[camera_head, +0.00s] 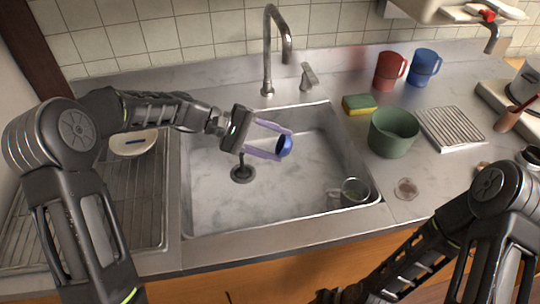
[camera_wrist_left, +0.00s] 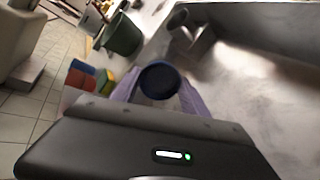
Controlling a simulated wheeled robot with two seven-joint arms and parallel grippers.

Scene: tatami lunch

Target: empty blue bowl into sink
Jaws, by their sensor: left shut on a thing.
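The small blue bowl (camera_head: 285,146) is between the fingertips of my left gripper (camera_head: 278,143), which is shut on it. In the head view they are over the metal sink (camera_head: 225,205), with the bowl above the basin and apart from its floor. In the left wrist view the bowl (camera_wrist_left: 158,82) shows as a dark blue round shape between the pale purple fingers of the gripper (camera_wrist_left: 158,92). The bowl looks tilted; I cannot make out anything inside it. My right arm comes in at the lower right, and its fingers do not show.
A grey cup (camera_head: 355,192) is in the sink's front right corner. A faucet (camera_head: 268,55) rises behind the basin. On the right counter are a green pot (camera_head: 393,133), a sponge (camera_head: 359,104), a red mug (camera_head: 389,71) and a blue mug (camera_head: 423,67). A drying rack (camera_head: 140,205) lies left.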

